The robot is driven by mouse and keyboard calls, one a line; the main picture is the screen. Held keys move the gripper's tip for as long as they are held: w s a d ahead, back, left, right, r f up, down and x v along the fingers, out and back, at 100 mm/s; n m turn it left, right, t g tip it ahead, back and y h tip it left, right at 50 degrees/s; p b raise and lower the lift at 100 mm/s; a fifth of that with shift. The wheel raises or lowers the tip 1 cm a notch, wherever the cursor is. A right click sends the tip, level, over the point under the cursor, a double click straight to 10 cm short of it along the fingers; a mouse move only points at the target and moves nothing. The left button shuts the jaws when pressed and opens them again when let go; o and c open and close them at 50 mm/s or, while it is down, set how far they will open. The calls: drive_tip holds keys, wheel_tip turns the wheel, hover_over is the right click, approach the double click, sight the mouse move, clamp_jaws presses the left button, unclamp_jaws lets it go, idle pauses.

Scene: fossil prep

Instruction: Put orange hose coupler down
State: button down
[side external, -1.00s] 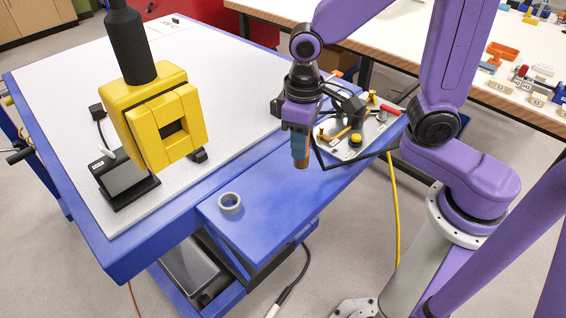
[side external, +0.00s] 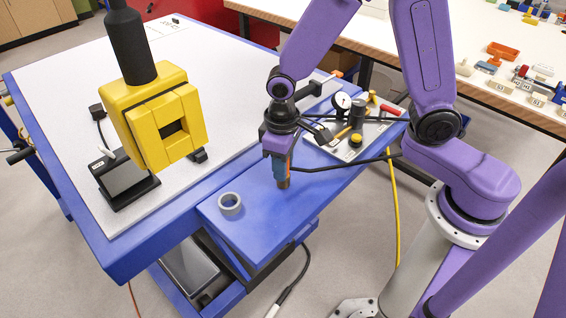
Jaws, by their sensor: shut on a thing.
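My gripper (side external: 280,170) points down over the blue shelf (side external: 255,225) at the front of the table. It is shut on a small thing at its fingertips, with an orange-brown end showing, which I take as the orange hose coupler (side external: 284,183). The fingers hide most of it. Its lower end is at or just above the shelf surface; I cannot tell whether it touches.
A grey ring (side external: 230,204) lies on the shelf to the left of my gripper. A metal tray (side external: 349,152) with a gauge and several fittings is to the right. A yellow block-shaped device (side external: 155,120) stands on the left. The shelf between ring and tray is mostly clear.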

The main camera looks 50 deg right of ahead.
drive_tip(key=shift+f, duration=0.1)
drive_tip(key=c, duration=0.9)
unclamp_jaws()
drive_tip(key=shift+o, duration=0.2)
wheel_tip(320, 180, up, 12)
drive_tip(key=shift+r, duration=0.15)
drive_tip(key=s+d+f+n, duration=0.1)
drive_tip(key=s+d+n, duration=0.3)
drive_tip(key=s, duration=0.5)
drive_tip(key=s+d+n, duration=0.4)
drive_tip(key=s+d, duration=0.1)
drive_tip(key=s, duration=0.4)
drive_tip(key=shift+s+d+f, duration=0.35)
drive_tip(key=shift+s, duration=0.05)
